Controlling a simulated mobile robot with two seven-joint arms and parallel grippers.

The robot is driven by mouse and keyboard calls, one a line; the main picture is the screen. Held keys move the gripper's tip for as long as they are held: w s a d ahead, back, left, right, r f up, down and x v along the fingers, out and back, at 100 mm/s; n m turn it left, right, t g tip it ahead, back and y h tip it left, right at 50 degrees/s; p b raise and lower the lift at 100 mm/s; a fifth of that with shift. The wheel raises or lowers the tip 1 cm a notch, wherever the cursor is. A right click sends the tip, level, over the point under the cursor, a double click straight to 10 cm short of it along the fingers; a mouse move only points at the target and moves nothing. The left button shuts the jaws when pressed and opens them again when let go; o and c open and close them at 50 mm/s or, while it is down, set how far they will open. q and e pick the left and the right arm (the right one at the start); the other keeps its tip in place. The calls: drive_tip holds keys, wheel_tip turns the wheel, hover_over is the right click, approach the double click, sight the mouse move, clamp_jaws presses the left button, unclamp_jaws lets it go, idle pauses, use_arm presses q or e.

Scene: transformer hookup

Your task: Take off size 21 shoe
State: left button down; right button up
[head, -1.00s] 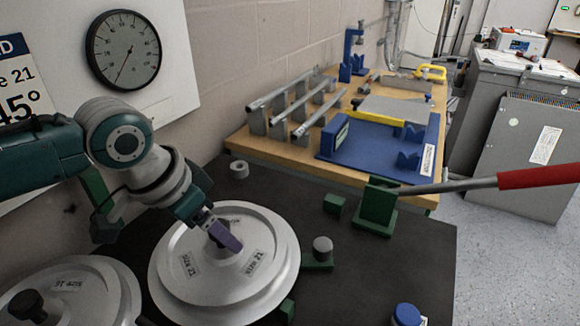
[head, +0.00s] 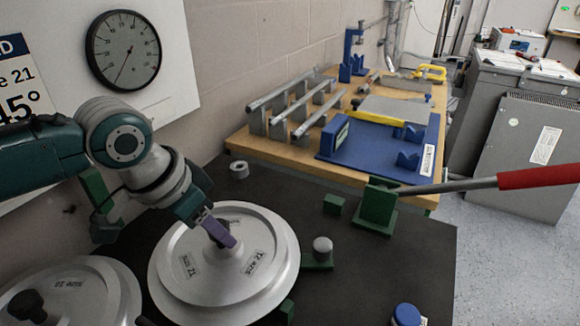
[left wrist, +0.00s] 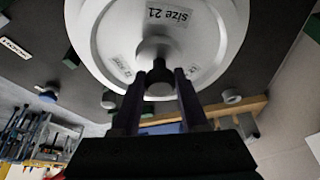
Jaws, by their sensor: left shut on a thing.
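The size 21 shoe (head: 192,291) is a large round silver disc with "SIZE 21" labels and a raised hub with a dark knob. It lies on the dark bench top in the head view, and it also fills the top of the left wrist view (left wrist: 215,65). My left gripper (head: 222,236) comes down over the hub and is shut on the shoe's knob (left wrist: 159,84), which shows between the two fingers in the left wrist view. The right gripper is not in view.
A second silver shoe (head: 100,285), labelled with another size, lies at the lower left. Green blocks (head: 333,205), a green stand (head: 378,207) with a red-handled lever (head: 540,177), and a blue cap (head: 406,315) are to the right. A gauge (head: 123,50) hangs on the wall.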

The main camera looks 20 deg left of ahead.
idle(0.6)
use_arm(q)
drive_tip(key=c, duration=0.9)
unclamp_jaws()
drive_tip(key=shift+r, duration=0.1)
clamp_jaws()
